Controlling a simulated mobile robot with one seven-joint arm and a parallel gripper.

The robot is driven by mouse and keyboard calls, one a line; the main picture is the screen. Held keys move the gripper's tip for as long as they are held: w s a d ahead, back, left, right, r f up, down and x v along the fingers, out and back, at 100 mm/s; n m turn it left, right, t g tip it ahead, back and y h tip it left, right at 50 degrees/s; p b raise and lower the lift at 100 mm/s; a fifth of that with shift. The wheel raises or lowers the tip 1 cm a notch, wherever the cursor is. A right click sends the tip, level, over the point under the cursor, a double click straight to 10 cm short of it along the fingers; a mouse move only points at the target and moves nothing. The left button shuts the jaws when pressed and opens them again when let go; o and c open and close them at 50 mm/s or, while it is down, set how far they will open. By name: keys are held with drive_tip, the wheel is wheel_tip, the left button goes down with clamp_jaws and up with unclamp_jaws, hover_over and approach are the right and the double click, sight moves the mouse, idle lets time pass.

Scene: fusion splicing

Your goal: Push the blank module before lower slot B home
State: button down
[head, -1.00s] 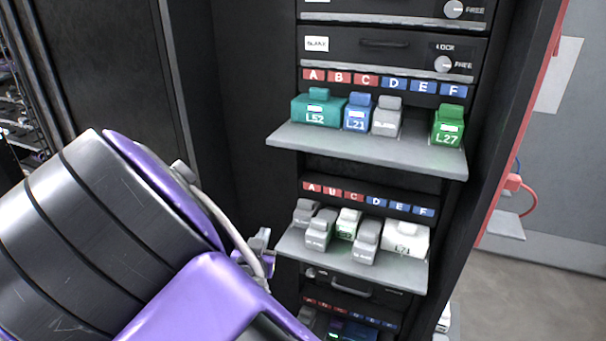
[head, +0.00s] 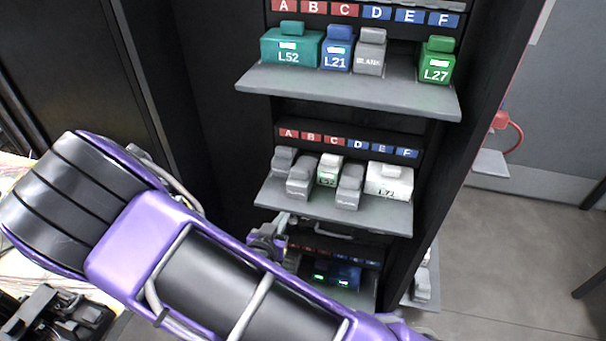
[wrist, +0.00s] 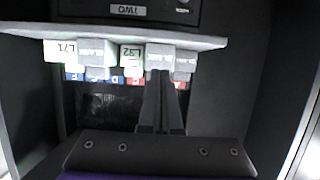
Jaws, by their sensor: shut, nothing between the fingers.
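The blank module before lower slot B (head: 298,180) is grey and stands on the lower shelf (head: 375,218), further forward than the blank module at slot A (head: 284,160). In the wrist view, which is upside down, the slot B blank (wrist: 158,57) is straight ahead of my gripper (wrist: 160,76). The fingers are shut and empty, and their tips overlap this module's near face. I cannot tell whether they touch it. In the head view my gripper (head: 284,220) is at the shelf's front left edge, partly hidden by my arm.
An upper shelf (head: 345,92) with several modules juts out above. A dark side wall (wrist: 240,90) flanks the rack.

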sight(301, 179)
drive_tip(key=shift+b+x, duration=1.1)
drive_tip(key=shift+x, duration=1.75)
drive_tip(key=shift+w+d+b, duration=0.3)
drive_tip(key=shift+w+d, duration=0.3)
drive_tip(key=shift+w, duration=1.2)
drive_tip(key=shift+w+d+b, duration=0.35)
drive_tip(key=shift+w+d, duration=0.25)
drive_tip(key=shift+w, duration=1.25)
drive_tip(key=shift+w+d+b, duration=0.3)
drive_tip(key=shift+w+d, duration=0.3)
drive_tip(key=shift+w, duration=1.2)
drive_tip(key=shift+s+a+p, duration=0.15)
drive_tip(key=shift+s+a, duration=0.3)
drive_tip(key=shift+s, duration=0.85)
drive_tip(key=shift+s+a+p, duration=0.2)
drive_tip(key=shift+s+a, duration=0.25)
drive_tip(key=shift+s, duration=0.8)
drive_tip(key=shift+s+a+p, duration=0.15)
drive_tip(key=shift+s+a, duration=0.3)
drive_tip(key=shift+s, duration=0.85)
